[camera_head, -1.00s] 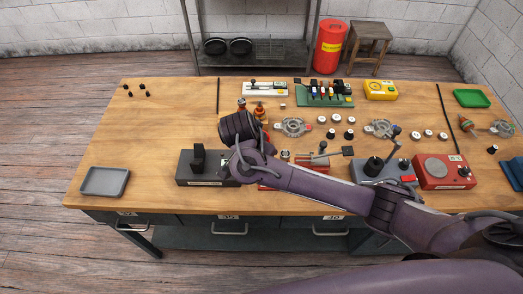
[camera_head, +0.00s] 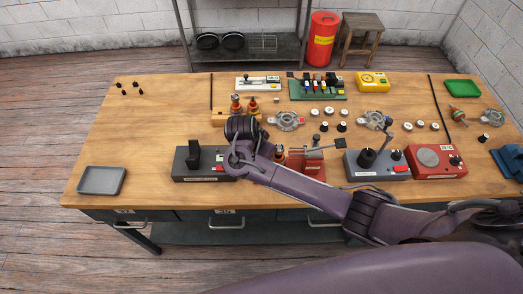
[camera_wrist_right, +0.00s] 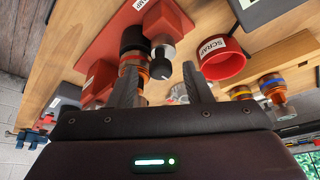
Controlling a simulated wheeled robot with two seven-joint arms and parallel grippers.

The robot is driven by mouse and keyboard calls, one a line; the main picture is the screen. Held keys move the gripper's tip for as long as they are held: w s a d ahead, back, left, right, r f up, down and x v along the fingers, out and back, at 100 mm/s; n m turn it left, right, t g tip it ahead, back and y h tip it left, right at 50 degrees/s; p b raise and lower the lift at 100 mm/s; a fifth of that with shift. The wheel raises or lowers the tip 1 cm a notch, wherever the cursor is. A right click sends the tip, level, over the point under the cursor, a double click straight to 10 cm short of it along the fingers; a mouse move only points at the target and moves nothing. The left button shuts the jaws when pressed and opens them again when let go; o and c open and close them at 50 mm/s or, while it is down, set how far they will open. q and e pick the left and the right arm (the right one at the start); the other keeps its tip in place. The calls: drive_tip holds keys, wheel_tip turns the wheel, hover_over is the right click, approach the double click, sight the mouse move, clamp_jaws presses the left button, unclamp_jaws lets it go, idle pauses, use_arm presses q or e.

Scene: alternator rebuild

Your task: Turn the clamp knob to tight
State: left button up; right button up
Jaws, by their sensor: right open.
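The red clamp fixture (camera_head: 306,168) stands near the bench's front edge in the head view, partly covered by my right arm. In the right wrist view a red base plate (camera_wrist_right: 103,40) carries a label ending in "AMP". There a metal knob-like part with a black tip (camera_wrist_right: 160,66) sticks out from a red block. Beside it is a copper-banded cylinder with a black section (camera_wrist_right: 132,42), partly behind the left finger. My right gripper (camera_wrist_right: 160,82) is open, with the black-tipped part in line between its fingers; contact cannot be told. The head view hides its fingers. My left gripper is not in view.
A red cup labelled SCRAP (camera_wrist_right: 222,62) is close to the right finger. A dark grey device (camera_head: 200,160) stands left of the clamp, a grey-blue one (camera_head: 378,168) and a red one (camera_head: 437,165) to its right. The front left bench is mostly clear around a grey tray (camera_head: 101,181).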

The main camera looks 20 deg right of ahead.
clamp_jaws()
